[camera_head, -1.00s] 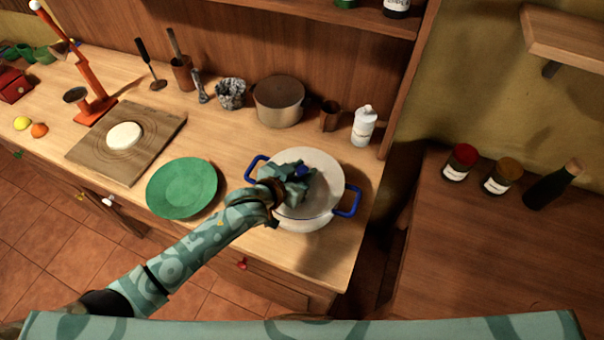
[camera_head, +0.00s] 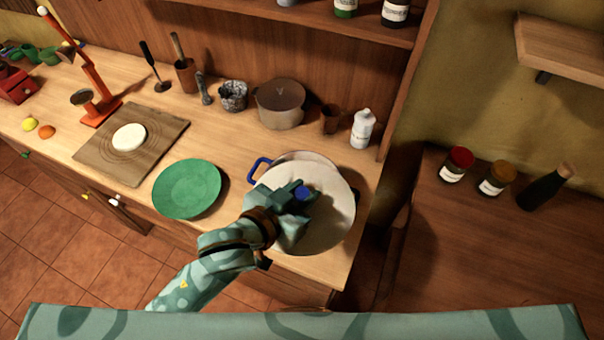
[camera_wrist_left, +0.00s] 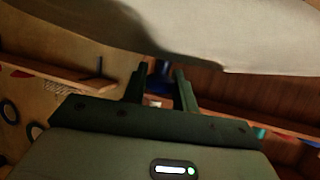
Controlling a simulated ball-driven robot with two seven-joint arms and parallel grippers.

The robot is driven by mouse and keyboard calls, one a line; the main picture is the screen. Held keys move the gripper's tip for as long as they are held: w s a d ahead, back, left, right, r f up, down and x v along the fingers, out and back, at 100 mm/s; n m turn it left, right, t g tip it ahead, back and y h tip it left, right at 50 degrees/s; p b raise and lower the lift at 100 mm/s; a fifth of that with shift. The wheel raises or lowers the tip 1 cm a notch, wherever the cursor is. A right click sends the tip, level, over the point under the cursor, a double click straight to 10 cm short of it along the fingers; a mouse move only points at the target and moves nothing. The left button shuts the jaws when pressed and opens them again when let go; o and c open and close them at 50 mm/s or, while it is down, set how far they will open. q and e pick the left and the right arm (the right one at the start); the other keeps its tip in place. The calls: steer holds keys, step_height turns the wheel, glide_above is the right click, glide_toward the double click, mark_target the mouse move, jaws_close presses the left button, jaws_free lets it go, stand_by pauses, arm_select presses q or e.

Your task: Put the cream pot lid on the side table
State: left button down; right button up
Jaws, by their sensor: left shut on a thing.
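The cream pot lid (camera_head: 328,226) is a pale disc with a blue knob. My left gripper (camera_head: 301,196) is shut on that knob and holds the lid raised and tilted above the pot. In the left wrist view the lid (camera_wrist_left: 230,35) fills the top, and the blue knob (camera_wrist_left: 160,82) shows between the fingers. The cream pot (camera_head: 292,162) stands on the counter, mostly hidden by the lid; one blue handle shows at its left. The side table (camera_head: 465,250) is the brown wooden surface at the right. My right gripper is not in view.
On the side table, a red-lidded jar (camera_head: 456,165), an orange-lidded jar (camera_head: 497,177) and a dark bottle (camera_head: 545,187) stand along the back; its front is clear. A green plate (camera_head: 186,188) lies left of the pot. A white bottle (camera_head: 362,130) stands behind it.

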arm_select(q)
steer(key=shift+s+r, duration=0.25)
steer(key=shift+s, duration=0.25)
steer(key=shift+s+a+f, duration=0.1)
steer(key=shift+f, duration=0.05)
steer(key=w+a+n+y+b, duration=0.1)
steer(key=a, duration=0.2)
steer(key=w+a+n+t+y+b, duration=0.1)
steer(key=w+a+b, duration=0.1)
steer(key=w+a+n+t+y+b, duration=0.1)
steer(key=w+a, duration=0.1)
steer(key=a, duration=0.1)
steer(key=shift+a+n, duration=0.3)
steer(key=shift+a, duration=0.05)
steer(key=w+a+f+n+t+y+b, duration=0.1)
steer(key=w+a+n+y+b, duration=0.3)
steer(key=a+b, duration=0.6)
steer(key=shift+w+a+f+y, duration=0.15)
steer(key=shift+a+f+y, duration=0.45)
steer(key=shift+a, duration=0.15)
